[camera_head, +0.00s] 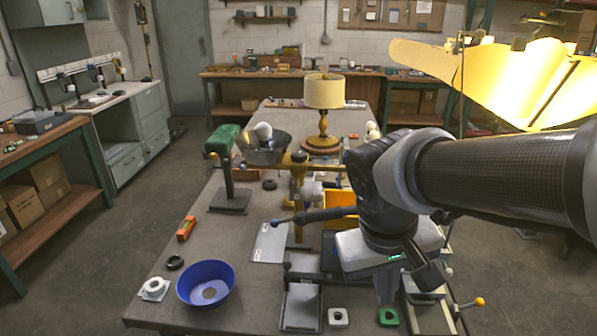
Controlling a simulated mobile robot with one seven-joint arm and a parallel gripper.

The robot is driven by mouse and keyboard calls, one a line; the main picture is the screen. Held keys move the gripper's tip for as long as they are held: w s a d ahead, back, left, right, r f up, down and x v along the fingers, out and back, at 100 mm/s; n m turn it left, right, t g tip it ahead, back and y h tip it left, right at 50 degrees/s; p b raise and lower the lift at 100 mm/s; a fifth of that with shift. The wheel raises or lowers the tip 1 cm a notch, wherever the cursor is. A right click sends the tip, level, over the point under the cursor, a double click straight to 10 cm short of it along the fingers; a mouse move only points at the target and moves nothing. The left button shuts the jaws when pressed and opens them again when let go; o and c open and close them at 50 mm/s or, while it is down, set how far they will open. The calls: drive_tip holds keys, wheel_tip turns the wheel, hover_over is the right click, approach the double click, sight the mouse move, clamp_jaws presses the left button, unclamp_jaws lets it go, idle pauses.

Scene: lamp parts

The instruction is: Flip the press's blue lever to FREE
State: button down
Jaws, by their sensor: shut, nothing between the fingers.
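A green-topped stand (225,140) with a dark upright and base is at the left. Another lever with an orange knob (478,302) is at the lower right. No FREE marking is readable. My gripper (388,290) points down at the table's right-front side, shut and empty. My arm and hand hide much of what lies behind them.
A lamp (323,105) stands at the back. A yellow bin (340,207) is beside my wrist. A green part (389,316) lies near the gripper.

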drive_tip(key=w+a+f+n+t+h+b, duration=0.1)
drive_tip(key=w+f+n+h+b, duration=0.1)
drive_tip(key=w+f+h+b, duration=0.5)
drive_tip(key=w+a+f+n+h+b, duration=0.15)
drive_tip(key=w+f, duration=0.25)
drive_tip(key=f, duration=0.6)
drive_tip(key=w+a+f+n+t+b, duration=0.1)
drive_tip(key=w+a+f+n+t, duration=0.1)
drive_tip(key=a+t, duration=0.2)
drive_tip(key=w+a+f+n+t+h+b, duration=0.1)
drive_tip(key=w+a+f+n+t+b, duration=0.1)
drive_tip(key=w+a+n+t, duration=0.1)
drive_tip(key=w+a+f+n+t+b, duration=0.1)
drive_tip(key=w+a+f+n+t, duration=0.1)
drive_tip(key=a, duration=0.5)
drive_tip(key=shift+w+a+t+h+b, duration=0.2)
drive_tip(key=shift+w+t, duration=0.1)
drive_tip(key=shift+t, duration=0.4)
drive_tip(key=shift+w+a+t+h+b, duration=0.1)
drive_tip(key=shift+w+t+h+b, duration=0.15)
drive_tip(key=shift+t, duration=0.45)
drive_tip(key=shift+w, duration=0.1)
drive_tip(key=shift+d, duration=0.1)
